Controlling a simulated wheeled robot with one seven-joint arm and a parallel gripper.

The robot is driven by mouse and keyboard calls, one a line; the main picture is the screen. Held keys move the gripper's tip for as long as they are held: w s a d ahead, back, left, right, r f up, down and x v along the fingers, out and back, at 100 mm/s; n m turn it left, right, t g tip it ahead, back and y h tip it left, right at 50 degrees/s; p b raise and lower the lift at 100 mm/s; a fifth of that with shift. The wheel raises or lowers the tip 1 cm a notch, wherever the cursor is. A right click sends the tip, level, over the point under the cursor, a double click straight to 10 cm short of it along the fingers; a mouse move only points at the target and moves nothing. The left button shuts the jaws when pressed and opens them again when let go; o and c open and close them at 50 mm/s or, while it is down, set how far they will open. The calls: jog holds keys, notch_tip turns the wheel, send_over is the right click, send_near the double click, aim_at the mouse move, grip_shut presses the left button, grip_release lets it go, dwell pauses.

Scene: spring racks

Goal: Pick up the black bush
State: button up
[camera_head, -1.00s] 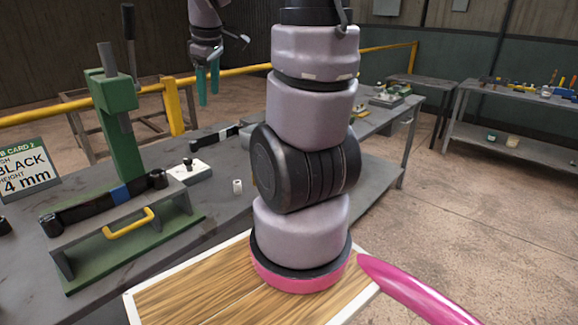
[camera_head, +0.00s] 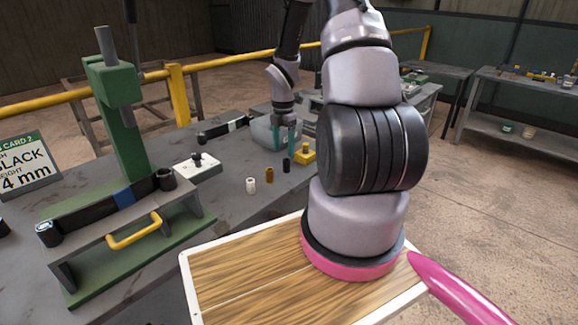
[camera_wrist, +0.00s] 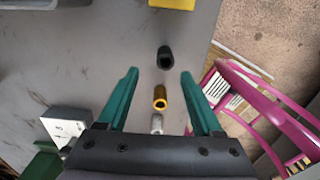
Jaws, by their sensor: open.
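The black bush (camera_head: 286,165) stands on the grey bench, at the far end of a short row with a brass bush (camera_head: 269,175) and a white bush (camera_head: 251,185). In the wrist view the black bush (camera_wrist: 165,57) lies just beyond the fingertips, roughly between their lines. The brass bush (camera_wrist: 160,97) and white bush (camera_wrist: 157,123) show nearer, between the fingers. My gripper (camera_head: 284,148) points down above the row's far end with teal fingers apart. It also shows in the wrist view (camera_wrist: 159,72), open and empty.
A yellow block (camera_head: 305,153) sits close beyond the black bush, with a grey bin (camera_head: 264,133) behind. A white box with a black knob (camera_head: 198,165) and a green press (camera_head: 125,150) stand to the left. A card (camera_head: 25,166) reads "BLACK" and "4 mm".

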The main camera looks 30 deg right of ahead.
aim_at(287, 163)
jog(key=f, duration=0.6)
jog(key=shift+s+d+f, duration=0.25)
jog(key=shift+d+f, duration=0.15)
grip_shut()
